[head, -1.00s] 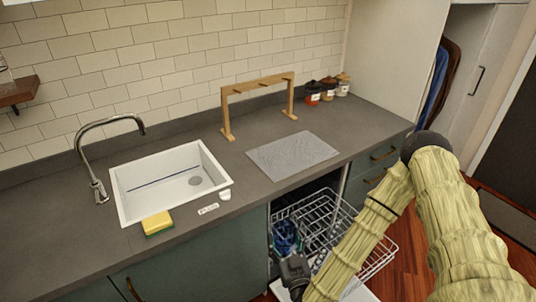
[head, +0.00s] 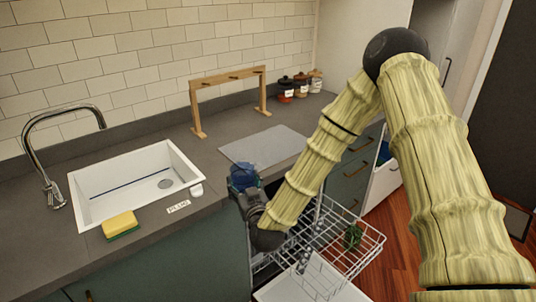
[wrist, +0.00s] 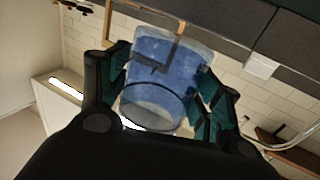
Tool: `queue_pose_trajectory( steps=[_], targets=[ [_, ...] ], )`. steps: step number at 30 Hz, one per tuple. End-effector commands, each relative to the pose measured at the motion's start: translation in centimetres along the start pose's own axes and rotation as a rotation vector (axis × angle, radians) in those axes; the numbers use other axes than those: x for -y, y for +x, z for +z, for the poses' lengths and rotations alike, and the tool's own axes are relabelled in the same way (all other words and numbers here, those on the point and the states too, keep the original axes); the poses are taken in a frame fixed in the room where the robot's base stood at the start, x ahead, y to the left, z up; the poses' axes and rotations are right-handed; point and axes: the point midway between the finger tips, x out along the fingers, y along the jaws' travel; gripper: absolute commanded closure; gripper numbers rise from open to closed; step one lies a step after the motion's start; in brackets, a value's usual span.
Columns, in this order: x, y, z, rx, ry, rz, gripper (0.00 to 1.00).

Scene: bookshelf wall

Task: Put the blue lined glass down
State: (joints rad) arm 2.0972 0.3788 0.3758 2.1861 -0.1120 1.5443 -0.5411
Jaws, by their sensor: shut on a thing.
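The blue lined glass (head: 243,177) is a clear blue tumbler. In the wrist view it (wrist: 165,75) sits between the two green-padded fingers of my gripper (wrist: 165,100), which is shut on it. In the head view my gripper (head: 250,197) holds the glass at the front edge of the grey counter (head: 215,160), above the dishwasher rack and near the grey mat (head: 265,147). My gripper partly hides the glass, and I cannot tell whether the glass touches the counter edge.
A pulled-out wire rack (head: 345,240) with a green item (head: 352,236) in it is below my arm. The white sink (head: 140,185), yellow sponge (head: 120,224) and a label (head: 178,206) are to the left. A wooden stand (head: 228,80) and several jars (head: 300,86) stand behind the mat.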

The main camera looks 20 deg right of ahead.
Motion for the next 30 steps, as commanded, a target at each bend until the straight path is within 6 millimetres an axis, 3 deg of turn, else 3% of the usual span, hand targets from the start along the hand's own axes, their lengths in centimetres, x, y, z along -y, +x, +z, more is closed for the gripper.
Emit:
queue_pose_trajectory(
  steps=[6,15,20,30],
  targets=[
    [-0.5,2.3,-2.1,-0.011,0.009,0.025,0.71],
    [-1.1,3.7,-4.4,-0.012,0.024,0.051,0.71],
    [-2.1,4.9,-4.7,-0.013,0.027,0.056,0.71],
    [-6.1,10.4,-4.1,-0.013,0.027,0.057,0.71]
  ],
)
